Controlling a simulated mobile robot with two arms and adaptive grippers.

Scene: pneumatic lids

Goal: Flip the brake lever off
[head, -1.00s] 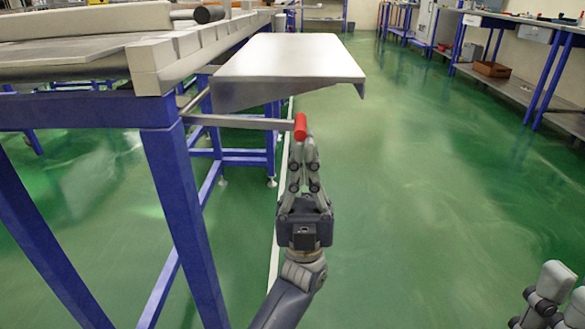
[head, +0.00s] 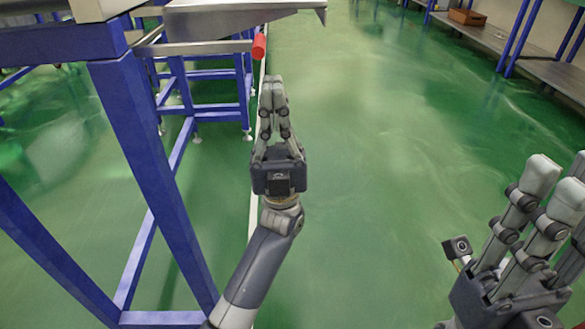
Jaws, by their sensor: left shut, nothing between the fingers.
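The brake lever is a grey metal bar (head: 190,47) that runs out sideways from the blue-framed table near the top of the head view. A red grip (head: 259,47) sits on its outer end, under the metal side shelf. My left gripper (head: 272,83) is shut and empty, its fingers pointing away from me. In the picture its tips are just below the red grip, with a small gap between them. My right gripper (head: 556,183) is at the lower right, far from the lever and partly cut off by the frame edge; its jaw opening is unclear.
The blue table frame (head: 145,130) stands at the left, its leg close to my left arm. The metal side shelf (head: 235,17) overhangs the lever. Green floor (head: 370,150) is open to the right. A workbench with a lower shelf (head: 500,45) stands at the far right.

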